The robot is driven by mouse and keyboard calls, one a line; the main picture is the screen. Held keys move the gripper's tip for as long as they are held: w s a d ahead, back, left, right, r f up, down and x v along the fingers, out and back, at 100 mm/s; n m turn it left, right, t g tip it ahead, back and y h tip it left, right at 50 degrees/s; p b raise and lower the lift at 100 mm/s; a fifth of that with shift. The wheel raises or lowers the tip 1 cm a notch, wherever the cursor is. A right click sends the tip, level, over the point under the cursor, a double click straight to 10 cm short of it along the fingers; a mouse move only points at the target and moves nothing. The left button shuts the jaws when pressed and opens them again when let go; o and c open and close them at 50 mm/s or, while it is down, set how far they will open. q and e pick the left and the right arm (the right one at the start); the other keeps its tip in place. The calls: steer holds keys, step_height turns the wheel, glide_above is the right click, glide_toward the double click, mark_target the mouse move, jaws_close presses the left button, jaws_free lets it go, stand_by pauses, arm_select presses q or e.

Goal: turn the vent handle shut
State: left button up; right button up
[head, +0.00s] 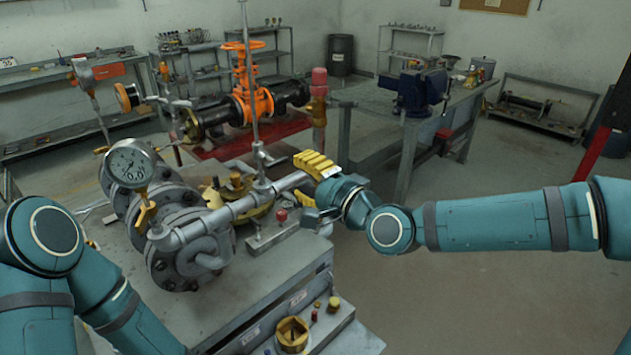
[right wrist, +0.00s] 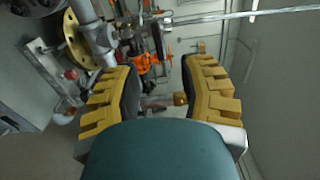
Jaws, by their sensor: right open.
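My right gripper (head: 316,165) reaches in from the right with its yellow fingers beside the end of a grey pipe (head: 262,200) on the valve assembly. In the right wrist view the gripper (right wrist: 160,95) has its two yellow fingers wide apart, with nothing held. A small brass-coloured piece (right wrist: 180,98) shows between the fingers, beyond them; I cannot tell whether it is the vent handle. A small yellow handle (head: 145,212) sits below the round gauge (head: 130,163), well left of the right gripper. My left arm shows at lower left, but its gripper is out of view.
The grey flanged valve body (head: 185,255) stands on a metal bench (head: 270,290). A thin upright rod (head: 250,90) rises near the right gripper. Behind are an orange gate valve (head: 252,90) and a workbench with a blue vise (head: 420,90). Floor at right is clear.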

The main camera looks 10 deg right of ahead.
steer(key=shift+v, duration=1.45)
steer(key=shift+f, duration=0.1)
